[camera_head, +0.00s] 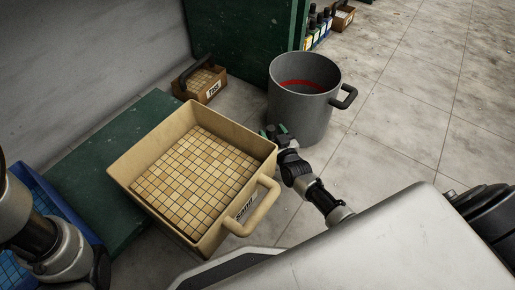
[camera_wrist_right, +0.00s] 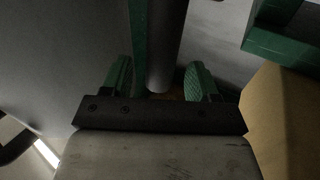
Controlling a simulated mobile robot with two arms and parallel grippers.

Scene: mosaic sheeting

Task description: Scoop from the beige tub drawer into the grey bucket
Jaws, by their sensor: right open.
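The beige tub drawer (camera_head: 122,171) sits at the centre left in the head view, full of beige mosaic tiles (camera_head: 205,178). Its loop handle and a label are on the near right side. The grey bucket (camera_head: 298,113) stands upright behind it to the right, with a red band inside and a dark side handle. My right gripper (camera_head: 275,132) is between the tub's right corner and the bucket, open. In the right wrist view its green-padded fingers (camera_wrist_right: 159,80) are apart; a dark grey cylindrical shape shows between them, and I cannot tell what it is. My left gripper's fingers are not visible.
A green cabinet (camera_head: 240,45) stands at the back. A small brown tile box (camera_head: 203,83) lies behind the tub. A green board (camera_head: 85,185) and a blue crate (camera_head: 75,217) are at left. Bottles (camera_head: 313,27) stand at the back. Open floor (camera_head: 420,110) lies right.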

